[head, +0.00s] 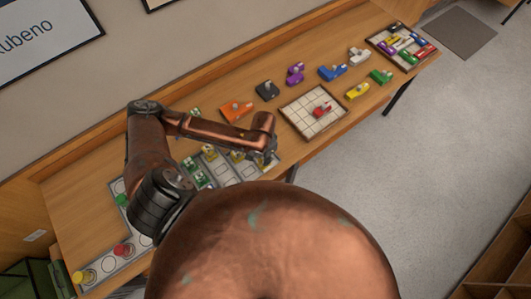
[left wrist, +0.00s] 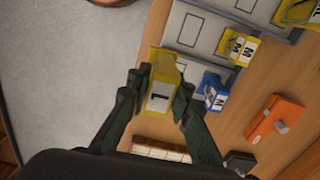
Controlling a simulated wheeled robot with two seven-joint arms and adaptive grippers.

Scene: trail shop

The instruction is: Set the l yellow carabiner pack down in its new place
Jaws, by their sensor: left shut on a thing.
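The l yellow carabiner pack (left wrist: 161,92) is between the fingers of my left gripper (left wrist: 157,100), which is shut on it. Its white label faces the wrist camera. The pack appears near the table's edge in the left wrist view, and its height above the table cannot be told. In the head view my left gripper (head: 264,157) is at the front edge of the table by the grey tray (left wrist: 205,32) with outlined slots, and the arm hides much there. My right gripper is not in view.
Other yellow packs (left wrist: 237,46) and a blue pack (left wrist: 212,91) are near the slots. An orange item (left wrist: 275,118) lies on bare wood. In the head view, a gridded tray (head: 300,108) holds a red item, with several coloured items beyond it.

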